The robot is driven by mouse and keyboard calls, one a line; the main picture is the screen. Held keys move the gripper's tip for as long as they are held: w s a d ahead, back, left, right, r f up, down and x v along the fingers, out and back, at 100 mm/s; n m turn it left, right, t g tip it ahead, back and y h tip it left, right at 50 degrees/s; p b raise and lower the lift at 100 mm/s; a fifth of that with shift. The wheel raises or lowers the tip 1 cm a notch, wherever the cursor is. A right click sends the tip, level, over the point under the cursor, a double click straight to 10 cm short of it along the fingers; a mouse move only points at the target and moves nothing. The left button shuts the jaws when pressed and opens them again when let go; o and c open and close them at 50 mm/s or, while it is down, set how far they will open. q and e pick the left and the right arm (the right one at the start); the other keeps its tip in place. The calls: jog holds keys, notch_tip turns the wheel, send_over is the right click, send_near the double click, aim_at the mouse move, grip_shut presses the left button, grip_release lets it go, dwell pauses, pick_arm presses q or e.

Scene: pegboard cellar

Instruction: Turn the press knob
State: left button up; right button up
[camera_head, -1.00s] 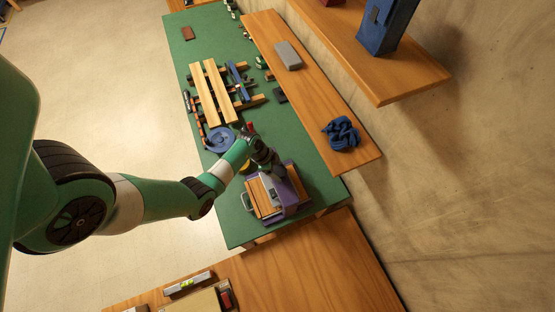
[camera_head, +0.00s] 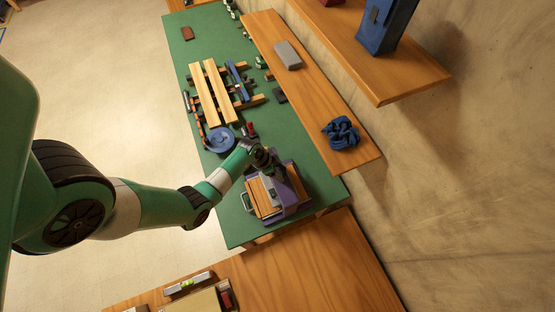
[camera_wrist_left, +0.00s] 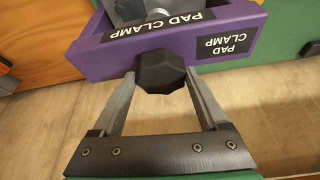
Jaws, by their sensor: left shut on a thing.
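The press is a purple frame (camera_wrist_left: 200,40) labelled "PAD CLAMP" in the left wrist view. In the head view the purple press (camera_head: 293,192) stands at the near end of the green bench. Its knob (camera_wrist_left: 160,72) is a black faceted piece at the frame's front face. My left gripper (camera_wrist_left: 160,78) has one finger on each side of the knob and is shut on it. In the head view my left gripper (camera_head: 277,170) is at the press, and the wrist hides the knob there. My right gripper is in neither view.
The green bench (camera_head: 320,178) carries wooden slats (camera_head: 215,92) and a blue round piece (camera_head: 221,140) farther back. A wooden shelf (camera_head: 310,95) with a blue cloth bundle (camera_head: 341,133) runs along the right. A wooden table (camera_head: 310,270) lies in front.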

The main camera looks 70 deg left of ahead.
pick_arm(q)
jog(key=o, duration=1.3)
jog(key=shift+c, duration=0.2)
jog(key=v, duration=1.1)
jog(key=shift+r, duration=0.3)
jog(key=shift+s, duration=0.1)
